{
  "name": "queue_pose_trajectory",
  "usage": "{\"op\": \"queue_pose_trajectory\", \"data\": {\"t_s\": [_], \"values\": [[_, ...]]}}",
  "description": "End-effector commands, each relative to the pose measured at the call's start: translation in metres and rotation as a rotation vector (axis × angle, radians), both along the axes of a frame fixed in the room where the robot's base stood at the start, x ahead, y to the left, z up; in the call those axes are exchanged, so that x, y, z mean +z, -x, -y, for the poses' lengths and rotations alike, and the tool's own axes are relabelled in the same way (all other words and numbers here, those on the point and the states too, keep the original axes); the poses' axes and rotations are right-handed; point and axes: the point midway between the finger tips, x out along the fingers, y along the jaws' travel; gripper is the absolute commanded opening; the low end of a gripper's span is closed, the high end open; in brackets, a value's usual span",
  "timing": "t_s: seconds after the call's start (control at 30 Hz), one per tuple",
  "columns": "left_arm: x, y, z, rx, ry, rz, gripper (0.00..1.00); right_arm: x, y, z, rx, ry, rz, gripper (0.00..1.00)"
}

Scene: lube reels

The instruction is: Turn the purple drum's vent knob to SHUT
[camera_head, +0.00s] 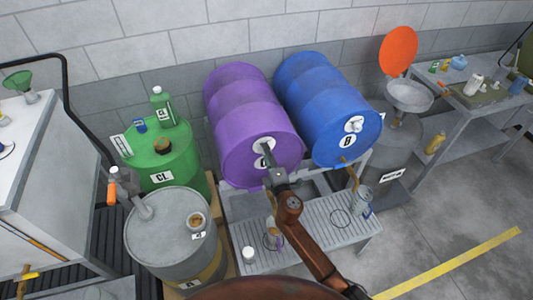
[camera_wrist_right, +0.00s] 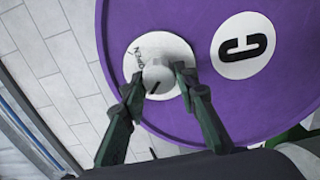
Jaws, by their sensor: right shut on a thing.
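The purple drum (camera_head: 240,105) lies on its side on a rack, its round front end towards me. In the right wrist view the drum face (camera_wrist_right: 290,85) carries a white disc with a black C. The pale vent knob (camera_wrist_right: 158,74) sits on a round white dial plate (camera_wrist_right: 150,46); lettering like OPEN shows at the plate's left, and a short dark mark shows low on the knob. My right gripper (camera_wrist_right: 158,90) has its fingers on both sides of the knob, shut on it. In the head view this gripper (camera_head: 268,163) hides the knob. My left gripper is not in view.
A blue drum (camera_head: 320,100) lies close beside the purple one on the right. Below is a grated rack shelf (camera_head: 330,225) with a bottle and small containers. A green drum (camera_head: 165,165) and a grey drum (camera_head: 165,245) stand left. Open floor lies at right.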

Motion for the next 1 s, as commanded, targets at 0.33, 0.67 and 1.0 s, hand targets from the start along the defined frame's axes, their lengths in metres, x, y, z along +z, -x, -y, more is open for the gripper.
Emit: {"op": "queue_pose_trajectory", "data": {"t_s": [0.33,0.67,1.0], "values": [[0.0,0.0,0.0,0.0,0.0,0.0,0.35,-0.001,0.001,-0.002,0.005,0.004,0.001,0.3],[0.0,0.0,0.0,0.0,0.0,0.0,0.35,-0.001,0.0,-0.001,0.002,0.002,0.001,0.45],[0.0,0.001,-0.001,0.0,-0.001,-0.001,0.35,-0.001,0.014,0.006,-0.001,0.002,0.0,0.45]]}}
